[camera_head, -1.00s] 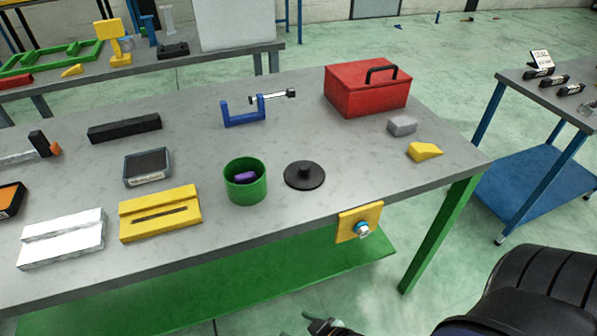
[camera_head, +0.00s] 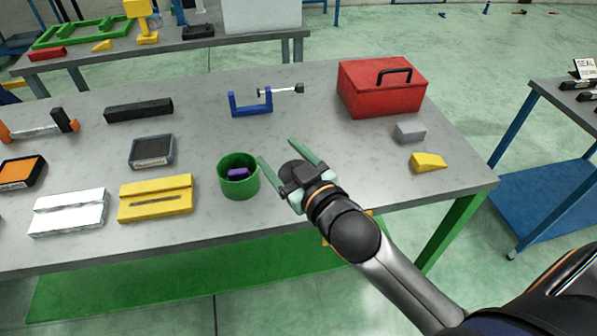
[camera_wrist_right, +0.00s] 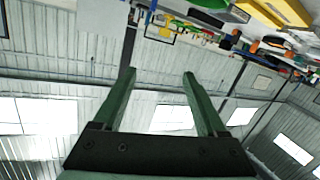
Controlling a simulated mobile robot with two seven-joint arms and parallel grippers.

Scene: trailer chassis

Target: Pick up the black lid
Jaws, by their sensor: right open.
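The black lid (camera_head: 289,169) lies on the grey workbench, just right of a green cup (camera_head: 239,176) with a purple piece inside. In the head view, my right gripper (camera_head: 277,151) covers much of the lid; only a dark part shows between its fingers. The gripper is open, with its two green fingers spread apart and nothing between them in the right wrist view (camera_wrist_right: 158,78). I cannot tell how high it is above the lid. The lid is not clear in the wrist view. My left gripper is not in view.
A red toolbox (camera_head: 382,88), a grey block (camera_head: 409,131) and a yellow wedge (camera_head: 428,162) are to the right. A blue clamp (camera_head: 250,103) stands behind. A yellow block (camera_head: 155,198) and a white block (camera_head: 68,213) lie left.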

